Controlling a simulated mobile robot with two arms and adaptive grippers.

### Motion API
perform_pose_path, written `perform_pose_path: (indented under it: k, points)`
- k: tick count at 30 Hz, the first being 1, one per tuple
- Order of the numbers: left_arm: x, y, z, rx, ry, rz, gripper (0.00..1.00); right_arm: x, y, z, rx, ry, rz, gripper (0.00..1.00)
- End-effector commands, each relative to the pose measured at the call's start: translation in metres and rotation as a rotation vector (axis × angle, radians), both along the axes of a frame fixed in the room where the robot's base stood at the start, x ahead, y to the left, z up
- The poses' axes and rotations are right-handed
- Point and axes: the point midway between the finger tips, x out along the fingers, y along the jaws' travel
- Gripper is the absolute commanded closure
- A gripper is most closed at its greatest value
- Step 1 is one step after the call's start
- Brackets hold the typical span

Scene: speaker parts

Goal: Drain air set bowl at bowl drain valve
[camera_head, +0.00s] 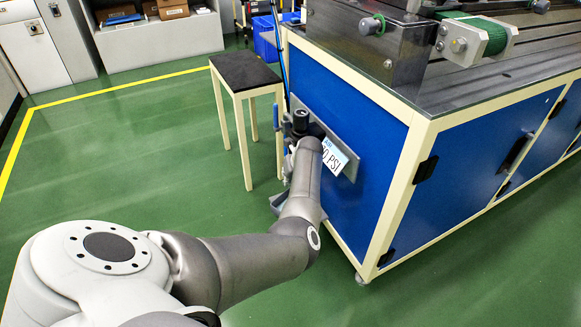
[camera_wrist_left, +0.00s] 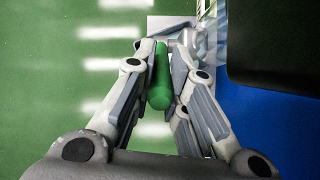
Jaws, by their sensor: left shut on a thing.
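A grey mounting plate (camera_head: 347,172) is fixed on the blue end panel of the machine cabinet, with a white label reading "PSI" (camera_head: 334,158) on it. A black knob-like part (camera_head: 300,118) shows at the plate's upper left, just above my left forearm. In the left wrist view my left gripper (camera_wrist_left: 168,50) has its fingers on both sides of a green cylindrical handle (camera_wrist_left: 160,85) and is shut on it. In the head view my arm hides the gripper, and I cannot make out the bowl or its drain valve. My right gripper is not in view.
The blue machine cabinet (camera_head: 350,105) stands close to my left arm. A small black-topped table (camera_head: 243,70) stands to its left, with a blue bin (camera_head: 272,32) behind. The green floor (camera_head: 130,150) on the left is clear.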

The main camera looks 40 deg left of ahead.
Motion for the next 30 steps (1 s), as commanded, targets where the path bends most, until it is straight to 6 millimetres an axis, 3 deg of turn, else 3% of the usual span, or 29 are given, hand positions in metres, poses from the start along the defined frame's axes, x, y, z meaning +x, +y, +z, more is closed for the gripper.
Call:
perform_pose_path:
  k: [3,4,6,8,12,24,30]
  points:
    - [0.000,0.000,0.000,0.001,-0.002,-0.001,1.00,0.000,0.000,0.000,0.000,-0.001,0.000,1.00]
    - [0.000,0.000,0.000,0.001,-0.002,-0.001,0.84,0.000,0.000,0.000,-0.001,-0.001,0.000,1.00]
    - [0.000,0.000,0.000,0.001,-0.002,-0.001,0.75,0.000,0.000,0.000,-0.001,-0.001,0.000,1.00]
    - [0.000,0.000,0.000,0.001,-0.002,-0.001,0.67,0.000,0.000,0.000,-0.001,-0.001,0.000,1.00]
    - [0.000,0.000,0.000,0.002,-0.001,0.000,0.62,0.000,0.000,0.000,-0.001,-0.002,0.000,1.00]
    - [0.001,0.001,0.002,0.003,-0.003,0.000,0.62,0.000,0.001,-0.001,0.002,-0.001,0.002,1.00]
    - [-0.001,-0.005,0.012,0.004,-0.006,0.000,0.62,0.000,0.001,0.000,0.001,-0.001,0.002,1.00]
